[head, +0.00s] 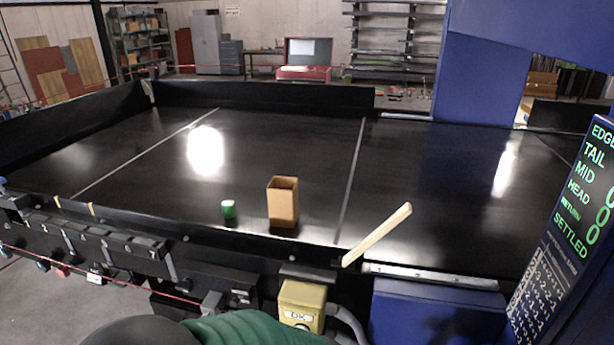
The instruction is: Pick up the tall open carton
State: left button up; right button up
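The tall open carton (283,205) is brown and box-shaped. It stands upright on the black conveyor belt (290,150), near the belt's front side wall, left of a pale line across the belt. Its top is open and the inside looks darker; I cannot see what is in it. Nothing touches the carton. Neither of my grippers shows in the head view.
A pale wooden stick (377,234) slants by the front wall at right. A blue machine frame (485,62) and a display panel (575,215) are at right. The belt's middle is clear.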

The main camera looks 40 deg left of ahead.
aim_at(282, 193)
jog(key=j+u, duration=0.1)
jog(key=u, duration=0.85)
jog(key=i+u, duration=0.1)
jog(key=u, duration=0.35)
jog(key=k+j+z, duration=0.2)
jog(key=j+z, duration=0.2)
jog(key=j, duration=0.15)
